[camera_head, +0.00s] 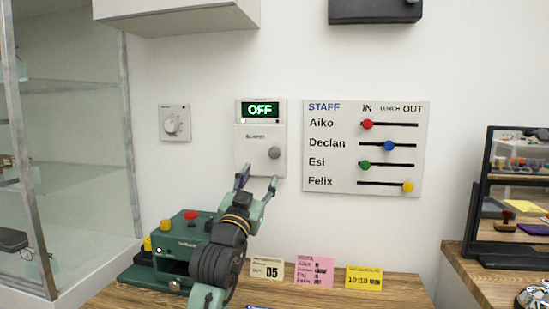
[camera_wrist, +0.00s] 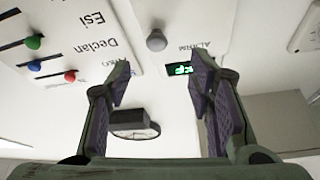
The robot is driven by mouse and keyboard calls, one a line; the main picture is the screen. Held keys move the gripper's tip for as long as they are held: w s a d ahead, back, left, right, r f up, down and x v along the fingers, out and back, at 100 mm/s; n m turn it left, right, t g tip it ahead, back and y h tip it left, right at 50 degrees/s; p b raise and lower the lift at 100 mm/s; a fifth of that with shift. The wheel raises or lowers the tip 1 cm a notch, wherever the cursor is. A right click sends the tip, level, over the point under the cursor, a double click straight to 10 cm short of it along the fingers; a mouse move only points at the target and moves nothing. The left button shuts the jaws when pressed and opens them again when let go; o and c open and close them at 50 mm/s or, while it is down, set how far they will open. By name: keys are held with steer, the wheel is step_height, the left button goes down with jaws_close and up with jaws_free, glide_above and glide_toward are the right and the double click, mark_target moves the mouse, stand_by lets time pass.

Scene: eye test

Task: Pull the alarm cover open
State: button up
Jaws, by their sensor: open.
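The alarm panel is a white wall box with a lit green display (camera_head: 260,109) reading OFF. Its lower cover (camera_head: 249,142) lies flat against the box, looks closed, and has a round grey knob (camera_head: 274,153) at its right side. My gripper (camera_head: 256,184) is open and empty, with its fingertips at the panel's lower edge, below the knob in the picture. In the wrist view the scene is upside down. There the knob (camera_wrist: 156,40) and the display (camera_wrist: 178,69) show between or beyond the open fingers (camera_wrist: 163,82), and nothing touches the knob.
A staff board (camera_head: 345,190) with coloured sliders hangs right of the panel, and a dial (camera_head: 173,123) hangs left. A green machine (camera_head: 186,240) and several cards (camera_head: 315,271) stand on the wooden counter (camera_head: 400,292) below. A glass cabinet (camera_head: 80,150) is at left.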

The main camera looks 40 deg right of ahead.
mark_target(273, 155)
steer(key=p+x, duration=0.1)
steer(key=x, duration=0.2)
steer(key=p+x, duration=0.1)
steer(key=x, duration=0.2)
steer(key=p+x, duration=0.1)
steer(key=x, duration=0.3)
steer(key=shift+s+d, duration=0.15)
steer(key=shift+s, duration=0.1)
steer(key=shift+w+d+r+p, duration=0.1)
steer(key=shift+w+d+p, duration=0.2)
steer(key=shift+d, duration=0.1)
steer(key=shift+c, duration=0.6)
jaws_close()
